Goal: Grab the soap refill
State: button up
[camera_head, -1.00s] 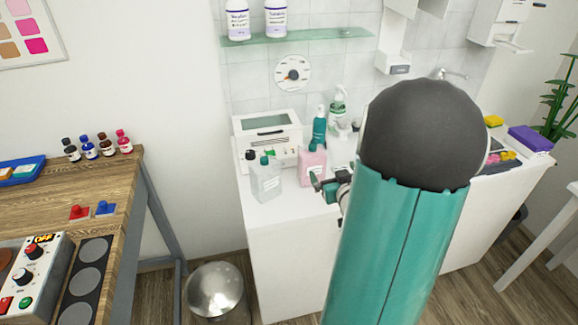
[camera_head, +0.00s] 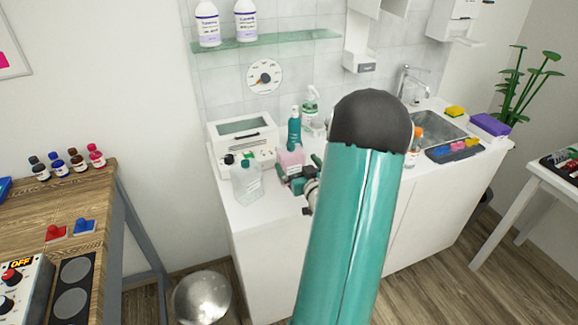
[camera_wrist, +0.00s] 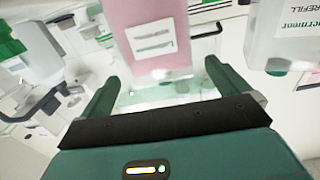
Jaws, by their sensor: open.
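A pink refill container (camera_head: 290,157) with a pale label stands on the white counter. It also shows at the top of the wrist view (camera_wrist: 150,25), its end between and just beyond my fingertips. A clear container (camera_head: 246,184) stands to its left; its label reads "REFILL" in the wrist view (camera_wrist: 290,30). Which one holds soap I cannot read. My gripper (camera_head: 286,178) is open and empty, in front of the pink container and partly hiding it. Both fingers show in the wrist view (camera_wrist: 162,78); contact cannot be told.
A teal bottle (camera_head: 294,128) and a pump bottle (camera_head: 311,105) stand close behind. A white box-shaped device (camera_head: 242,135) is behind the clear container. The sink (camera_head: 440,128) and a dark tray (camera_head: 455,151) lie right. A metal bin (camera_head: 202,299) stands on the floor.

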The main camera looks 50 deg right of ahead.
aim_at(291, 154)
jog(key=shift+w+d, duration=0.2)
jog(key=shift+d, duration=0.05)
jog(key=x, duration=0.5)
jog(key=shift+w+r, duration=0.1)
jog(key=shift+w, duration=0.05)
jog(key=shift+c, duration=0.4)
jog(key=c, duration=1)
